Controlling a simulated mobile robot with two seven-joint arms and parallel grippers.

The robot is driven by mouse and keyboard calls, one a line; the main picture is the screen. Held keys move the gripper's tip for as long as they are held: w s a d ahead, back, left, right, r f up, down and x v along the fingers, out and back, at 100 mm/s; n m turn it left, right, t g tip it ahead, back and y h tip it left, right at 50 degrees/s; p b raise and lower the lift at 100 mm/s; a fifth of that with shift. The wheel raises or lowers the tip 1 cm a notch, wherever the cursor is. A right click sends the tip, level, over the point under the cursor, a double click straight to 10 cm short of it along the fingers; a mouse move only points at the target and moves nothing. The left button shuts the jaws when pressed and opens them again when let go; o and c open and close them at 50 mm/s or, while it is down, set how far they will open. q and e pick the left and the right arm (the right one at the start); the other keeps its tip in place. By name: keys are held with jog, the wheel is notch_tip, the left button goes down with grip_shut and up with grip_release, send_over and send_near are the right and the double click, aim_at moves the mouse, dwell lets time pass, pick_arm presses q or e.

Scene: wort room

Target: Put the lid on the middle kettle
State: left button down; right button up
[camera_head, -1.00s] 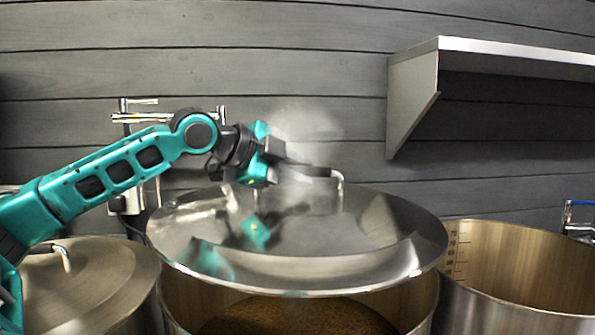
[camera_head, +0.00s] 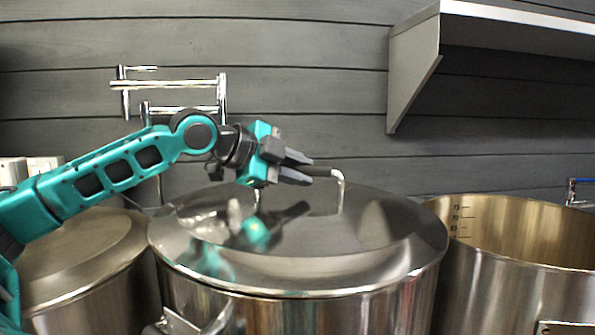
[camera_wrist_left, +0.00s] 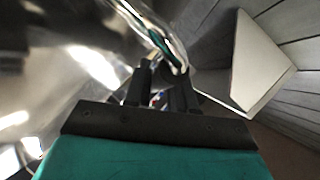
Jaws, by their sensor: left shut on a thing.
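The shiny steel lid (camera_head: 300,235) lies over the top of the middle kettle (camera_head: 300,312) in the head view, covering its mouth. Its rim looks level and close to the kettle's rim; I cannot tell whether it is fully seated. In the left wrist view the fingers (camera_wrist_left: 163,90) close near the handle (camera_wrist_left: 160,45), above the blurred, reflective lid. My right gripper is not in view.
A lidded kettle (camera_head: 75,255) stands at left and an open kettle (camera_head: 530,235) at right, both close to the middle one. A metal shelf (camera_head: 413,80) juts from the wall at upper right. Chrome taps (camera_head: 170,85) are on the wall behind my left arm.

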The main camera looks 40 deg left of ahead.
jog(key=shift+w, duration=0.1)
pick_arm(q)
jog(key=c, duration=0.9)
grip_release()
jog(key=shift+c, duration=0.2)
jog(key=shift+o, duration=0.4)
jog(key=shift+f, duration=0.4)
jog(key=shift+s+a+r, duration=0.1)
jog(key=shift+s+r, duration=0.1)
jog(key=shift+s, duration=0.1)
jog(key=b+v, duration=0.2)
jog(key=v, duration=0.2)
jog(key=shift+b, duration=0.35)
jog(key=b+v, duration=0.1)
jog(key=v, duration=0.6)
jog(key=shift+s+r+b, duration=0.1)
jog(key=shift+r+b, duration=0.1)
jog(key=shift+b, duration=0.1)
jog(key=shift+s+a+r, duration=0.15)
jog(key=shift+s+r, duration=0.1)
jog(key=shift+s, duration=0.2)
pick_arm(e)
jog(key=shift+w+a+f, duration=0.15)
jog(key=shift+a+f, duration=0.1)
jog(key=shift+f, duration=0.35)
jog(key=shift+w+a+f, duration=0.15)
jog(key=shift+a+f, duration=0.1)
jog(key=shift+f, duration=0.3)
